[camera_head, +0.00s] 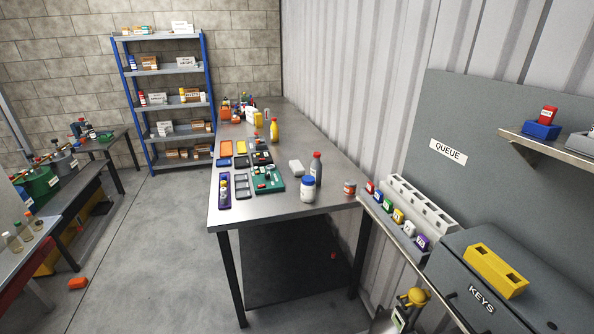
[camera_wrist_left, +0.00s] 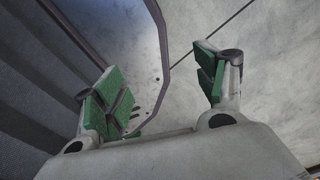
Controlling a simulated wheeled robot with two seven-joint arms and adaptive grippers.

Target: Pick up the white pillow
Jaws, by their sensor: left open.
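A small white, rounded block (camera_head: 296,167) lies on the grey metal table (camera_head: 290,215), behind the grey bottle; it may be the white pillow, but it is too small to be sure. My left gripper (camera_wrist_left: 160,85) shows only in the left wrist view. Its green-padded fingers are wide apart with nothing between them. Behind them are a pale floor and a curved dark-edged plate. No white pillow shows in that view. My right gripper is in neither view.
A blue shelving rack (camera_head: 207,95) stands at the back. A key cabinet (camera_head: 500,290) is at right. An orange object (camera_head: 78,283) lies on otherwise open floor.

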